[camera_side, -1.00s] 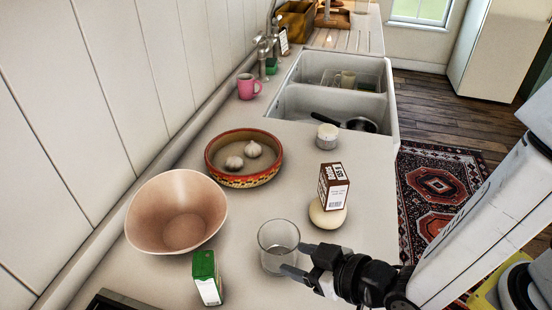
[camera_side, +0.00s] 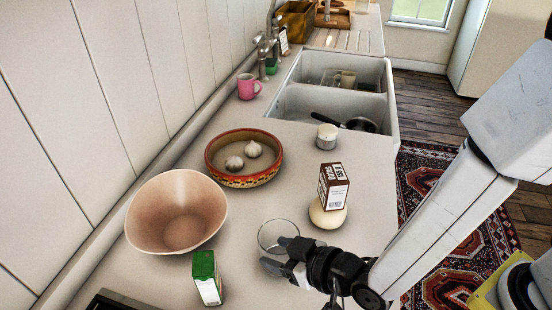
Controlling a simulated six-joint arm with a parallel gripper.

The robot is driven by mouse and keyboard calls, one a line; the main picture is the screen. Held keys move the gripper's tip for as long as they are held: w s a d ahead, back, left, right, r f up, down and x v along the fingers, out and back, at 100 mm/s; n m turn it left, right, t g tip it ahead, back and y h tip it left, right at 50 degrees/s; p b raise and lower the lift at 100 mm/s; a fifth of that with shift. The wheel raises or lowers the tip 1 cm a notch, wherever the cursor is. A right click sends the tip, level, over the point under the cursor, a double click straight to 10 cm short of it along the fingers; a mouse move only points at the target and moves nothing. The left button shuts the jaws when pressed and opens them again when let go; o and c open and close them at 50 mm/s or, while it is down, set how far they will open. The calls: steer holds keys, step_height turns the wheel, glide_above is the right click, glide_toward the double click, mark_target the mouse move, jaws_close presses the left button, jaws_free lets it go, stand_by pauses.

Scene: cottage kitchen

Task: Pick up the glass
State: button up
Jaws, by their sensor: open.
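The clear glass (camera_side: 278,231) stands upright on the counter at the front middle. Its rim shows, and its lower part is partly hidden behind my gripper. My gripper (camera_side: 273,253) is open, coming from the right. Its dark fingers overlap the glass in this view, one finger near the rim on the right and one lower on the near side. I cannot tell whether the fingers touch the glass.
A green carton (camera_side: 207,278) and a large pinkish bowl (camera_side: 177,212) stand left of the glass. A brown-and-white box (camera_side: 334,187) sits on a round pale item (camera_side: 327,213) close behind my gripper. A patterned bowl (camera_side: 243,180) holds garlic. The sink (camera_side: 300,100) is farther back.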

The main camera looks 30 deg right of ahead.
mark_target(262, 248)
steer(key=shift+x, duration=1.6)
jaws_close()
stand_by(0.5)
